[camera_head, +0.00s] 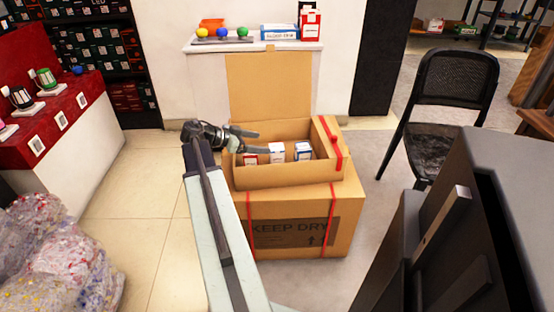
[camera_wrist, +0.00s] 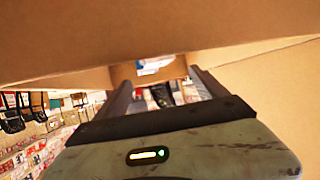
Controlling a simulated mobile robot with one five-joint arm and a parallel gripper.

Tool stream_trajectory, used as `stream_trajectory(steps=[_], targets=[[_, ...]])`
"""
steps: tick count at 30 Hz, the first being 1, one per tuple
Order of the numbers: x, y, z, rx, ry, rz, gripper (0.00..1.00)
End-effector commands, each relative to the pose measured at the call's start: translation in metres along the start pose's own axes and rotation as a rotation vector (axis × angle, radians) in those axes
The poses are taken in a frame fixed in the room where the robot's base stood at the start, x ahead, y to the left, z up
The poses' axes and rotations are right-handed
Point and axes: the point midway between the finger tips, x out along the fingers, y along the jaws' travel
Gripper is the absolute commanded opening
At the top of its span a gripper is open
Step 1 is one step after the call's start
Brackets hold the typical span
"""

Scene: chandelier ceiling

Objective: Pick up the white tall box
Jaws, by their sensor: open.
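Several small, mostly white boxes stand in the open cardboard box (camera_head: 290,177). One has red on it (camera_head: 250,159) at the left, a red-marked white box (camera_head: 277,153) is in the middle, and a blue-marked white box (camera_head: 303,151) is at the right. I cannot tell which is the white tall box. My gripper (camera_head: 246,134) is open at the cardboard box's left end, near its back-left corner. In the wrist view, cardboard fills the upper part, and a small white-and-blue item (camera_wrist: 154,66) shows through a gap beyond my two fingers.
The cardboard box rests on a larger "KEEP DRY" carton (camera_head: 290,215) with red straps. Its raised flap (camera_head: 268,88) stands behind it. A white counter (camera_head: 215,50) behind holds coloured balls and boxes. A black chair (camera_head: 455,85) stands at the right. Tiled floor (camera_head: 150,200) is clear at the left.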

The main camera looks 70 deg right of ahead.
Motion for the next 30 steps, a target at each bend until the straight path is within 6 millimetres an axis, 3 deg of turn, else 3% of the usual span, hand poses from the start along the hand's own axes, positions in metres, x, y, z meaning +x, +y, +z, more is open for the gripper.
stream_trajectory(steps=[8,15,22,30], targets=[[0.021,0.000,0.006,-0.002,-0.001,0.000,0.82],[0.061,0.001,0.011,-0.001,-0.002,0.002,0.82],[0.063,0.001,0.008,-0.002,-0.002,0.000,0.82],[0.063,0.001,0.008,-0.002,-0.002,0.000,0.09]])
